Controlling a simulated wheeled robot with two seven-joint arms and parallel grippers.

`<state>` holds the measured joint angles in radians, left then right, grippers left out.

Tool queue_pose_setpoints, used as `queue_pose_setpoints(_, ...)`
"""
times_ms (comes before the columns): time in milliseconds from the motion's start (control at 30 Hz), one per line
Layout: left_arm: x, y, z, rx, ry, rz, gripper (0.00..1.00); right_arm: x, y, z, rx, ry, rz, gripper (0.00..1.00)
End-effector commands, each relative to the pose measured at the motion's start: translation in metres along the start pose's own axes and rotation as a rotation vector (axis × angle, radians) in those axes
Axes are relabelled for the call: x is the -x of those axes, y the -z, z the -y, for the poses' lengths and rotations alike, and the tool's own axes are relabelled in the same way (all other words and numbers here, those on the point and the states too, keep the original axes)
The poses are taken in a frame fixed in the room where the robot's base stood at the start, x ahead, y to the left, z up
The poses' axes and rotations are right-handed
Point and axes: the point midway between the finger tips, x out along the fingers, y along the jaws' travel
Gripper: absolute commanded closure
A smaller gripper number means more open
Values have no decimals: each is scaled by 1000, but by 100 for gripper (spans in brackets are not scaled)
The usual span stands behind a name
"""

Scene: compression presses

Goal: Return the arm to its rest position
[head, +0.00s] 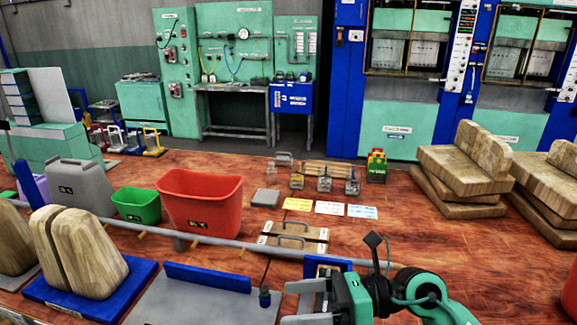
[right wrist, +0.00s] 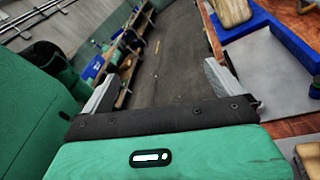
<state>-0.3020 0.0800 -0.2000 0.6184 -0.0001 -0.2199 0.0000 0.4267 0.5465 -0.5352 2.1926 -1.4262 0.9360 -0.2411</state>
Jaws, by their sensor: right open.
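My right gripper (head: 303,300) is at the bottom of the head view, low in front of the wooden table (head: 400,240). Its green and black arm comes in from the lower right. In the right wrist view its two grey fingers (right wrist: 160,88) stand wide apart with nothing between them, and the dark floor shows through the gap. My left gripper is not in the head view.
A grey rail (head: 225,243) runs along the table. A blue tray (head: 95,290) with wooden blocks and a grey plate (head: 190,302) lie near the gripper. A red bin (head: 200,203), a green bin (head: 137,205) and wooden block stacks (head: 465,170) stand farther back.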

Motion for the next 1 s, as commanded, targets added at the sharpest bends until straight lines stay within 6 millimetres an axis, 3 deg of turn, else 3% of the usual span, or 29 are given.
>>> queue_pose_setpoints(133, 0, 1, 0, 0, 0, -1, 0, 6, -35, -16, -201, -78, 340, 2)
queue_pose_setpoints(300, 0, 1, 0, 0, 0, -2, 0, 38, -66, -8, -464, -118, 717, 2)
queue_pose_setpoints(433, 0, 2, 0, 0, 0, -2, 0, 74, -72, 12, -689, -115, 991, 2)
queue_pose_setpoints(533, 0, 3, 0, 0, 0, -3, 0, 103, -62, 35, -874, -91, 1195, 2)
queue_pose_setpoints(667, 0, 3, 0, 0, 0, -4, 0, 139, -30, 65, -1125, -31, 1443, 2)
queue_pose_setpoints(767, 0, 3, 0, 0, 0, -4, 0, 163, 8, 85, -1326, 38, 1622, 2)
queue_pose_setpoints(900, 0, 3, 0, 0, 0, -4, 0, 186, 79, 102, -1618, 174, 1847, 2)
queue_pose_setpoints(1000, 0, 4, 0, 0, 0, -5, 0, 195, 137, 103, -1828, 304, 1985, 2)
